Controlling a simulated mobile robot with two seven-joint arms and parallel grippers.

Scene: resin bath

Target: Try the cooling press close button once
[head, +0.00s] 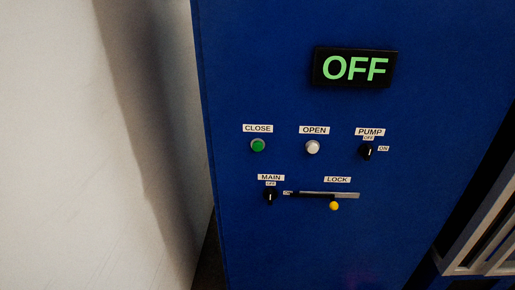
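The blue cooling press panel (300,235) fills the middle of the head view. The green CLOSE button (258,146) is at the left of its upper control row. The white OPEN button (313,147) is right of it, then the black PUMP knob (367,152), its pointer up towards OFF. Below, the black MAIN knob (270,196) also points up towards OFF. The LOCK slide (330,195) has a yellow knob (334,206) near its middle. The display (355,68) reads OFF in green. Neither gripper is in view.
A pale wall (80,150) stands close on the left, with a dark narrow gap between it and the panel. A light metal frame (488,235) shows at the lower right edge. Nothing stands in front of the panel.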

